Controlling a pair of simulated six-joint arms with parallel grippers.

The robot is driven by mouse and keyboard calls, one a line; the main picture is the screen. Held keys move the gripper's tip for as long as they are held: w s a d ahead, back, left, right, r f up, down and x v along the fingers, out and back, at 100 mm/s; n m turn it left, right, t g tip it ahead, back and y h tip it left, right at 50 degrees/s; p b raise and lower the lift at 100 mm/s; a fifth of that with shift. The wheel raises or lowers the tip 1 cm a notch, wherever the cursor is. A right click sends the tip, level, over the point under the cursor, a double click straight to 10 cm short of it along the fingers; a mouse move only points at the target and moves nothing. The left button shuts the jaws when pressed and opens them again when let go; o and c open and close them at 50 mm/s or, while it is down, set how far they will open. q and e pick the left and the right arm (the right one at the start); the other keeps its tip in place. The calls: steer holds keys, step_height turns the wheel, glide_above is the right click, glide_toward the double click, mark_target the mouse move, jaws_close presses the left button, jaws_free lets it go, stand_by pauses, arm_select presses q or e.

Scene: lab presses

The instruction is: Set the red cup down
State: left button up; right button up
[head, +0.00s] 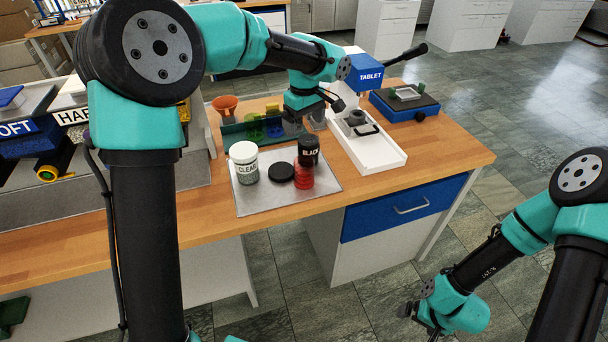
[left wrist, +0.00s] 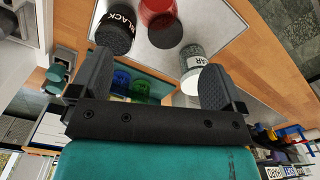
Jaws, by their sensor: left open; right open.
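The red cup (head: 303,179) stands on the grey metal sheet, in front of the black jar. It also shows at the top edge of the left wrist view (left wrist: 159,10), partly cut off. My left gripper (head: 304,117) is over the back of the bench near the green rack, behind the red cup and apart from it. In the left wrist view its two fingers (left wrist: 158,78) are spread with nothing between them. My right gripper (head: 425,316) hangs low at the lower right, off the bench, open and empty.
The green rack (head: 232,133) holds green and blue cups. The tablet press (head: 365,75) and its white tray (head: 388,160) stand to the right.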

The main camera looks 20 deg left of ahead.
arm_select(q)
glide_toward(304, 172)
step_height(304, 172, down, 6)
steer(key=w+r, duration=0.1)
steer(key=w, duration=0.2)
steer(key=shift+s+a+f, duration=0.2)
steer(key=shift+a+f, duration=0.15)
steer(key=shift+f, duration=0.15)
steer(key=shift+w+a+f, duration=0.1)
steer(key=shift+f, duration=1.2)
steer(key=shift+w+a+f, duration=0.1)
steer(key=shift+f, duration=1.2)
steer(key=shift+d, duration=0.1)
steer(key=c, duration=1.1)
